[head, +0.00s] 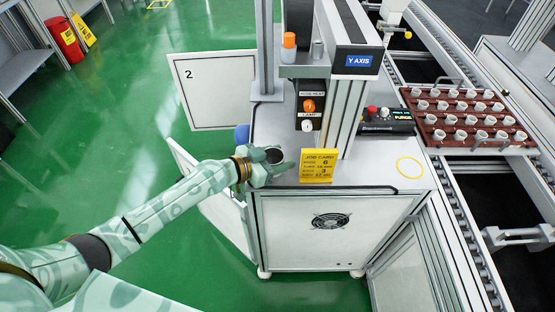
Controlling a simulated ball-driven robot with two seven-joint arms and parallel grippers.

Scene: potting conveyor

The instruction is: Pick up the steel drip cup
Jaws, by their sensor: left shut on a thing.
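The steel drip cup (274,155) shows as a round, dark-mouthed cup at the left front part of the white cabinet's top (375,175). My left gripper (266,168) reaches in from the left and is shut on the cup. The gripper hides much of the cup's side. I cannot tell whether the cup's base touches the cabinet top. My right gripper is not in view.
A yellow job card (319,165) stands just right of the gripper. A control box (386,122) and a lamp-and-clamp panel (308,106) stand behind. A red-brown tray (440,103) of small white cups lies at the right. An open door (195,150) hangs at the left.

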